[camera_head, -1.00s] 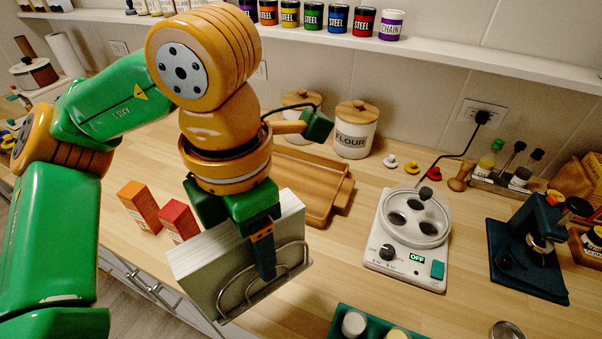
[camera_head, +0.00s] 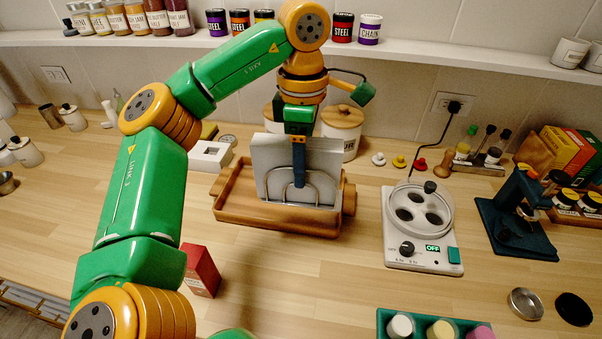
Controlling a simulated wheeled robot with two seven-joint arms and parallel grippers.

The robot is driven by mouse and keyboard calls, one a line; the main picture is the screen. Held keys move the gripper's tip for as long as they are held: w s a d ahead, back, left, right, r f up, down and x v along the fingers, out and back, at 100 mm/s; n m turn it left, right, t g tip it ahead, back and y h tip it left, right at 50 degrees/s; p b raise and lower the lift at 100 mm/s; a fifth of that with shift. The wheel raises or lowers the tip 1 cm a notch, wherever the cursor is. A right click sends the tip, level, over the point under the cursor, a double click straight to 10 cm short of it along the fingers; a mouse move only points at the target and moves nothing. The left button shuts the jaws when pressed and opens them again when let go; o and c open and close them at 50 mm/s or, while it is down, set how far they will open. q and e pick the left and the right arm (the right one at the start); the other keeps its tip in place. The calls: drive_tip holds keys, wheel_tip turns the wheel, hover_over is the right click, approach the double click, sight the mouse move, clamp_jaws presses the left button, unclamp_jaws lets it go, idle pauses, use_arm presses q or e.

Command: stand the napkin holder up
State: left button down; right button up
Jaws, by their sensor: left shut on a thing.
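The napkin holder (camera_head: 318,190) is a wire rack holding a thick stack of white napkins (camera_head: 272,168). It looks upright, in line with the wooden tray (camera_head: 240,211). I cannot tell whether its base touches the tray floor. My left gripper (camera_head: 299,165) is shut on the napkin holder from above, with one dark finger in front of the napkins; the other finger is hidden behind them. My right gripper is not in view.
A flour canister (camera_head: 341,130) stands close behind the holder. A white appliance (camera_head: 420,225) is to the right of the tray. A red box (camera_head: 201,270) stands in front at left, near my arm. The counter in front of the tray is clear.

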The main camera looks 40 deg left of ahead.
use_arm(q)
drive_tip(key=w+a+f+p, duration=0.1)
drive_tip(key=w+a+f, duration=0.1)
drive_tip(key=a+f, duration=0.2)
drive_tip(key=w+a+f+p, duration=0.2)
drive_tip(key=w+a+f, duration=0.1)
drive_tip(key=f, duration=0.1)
drive_tip(key=w+a+f+p, duration=0.1)
drive_tip(key=w+a+f, duration=0.1)
drive_tip(key=a+f, duration=0.2)
drive_tip(key=shift+w+a+f, duration=0.15)
drive_tip(key=shift+a+f, duration=0.15)
drive_tip(key=shift+f, duration=0.25)
drive_tip(key=shift+f, duration=0.1)
drive_tip(key=shift+c, duration=0.6)
unclamp_jaws()
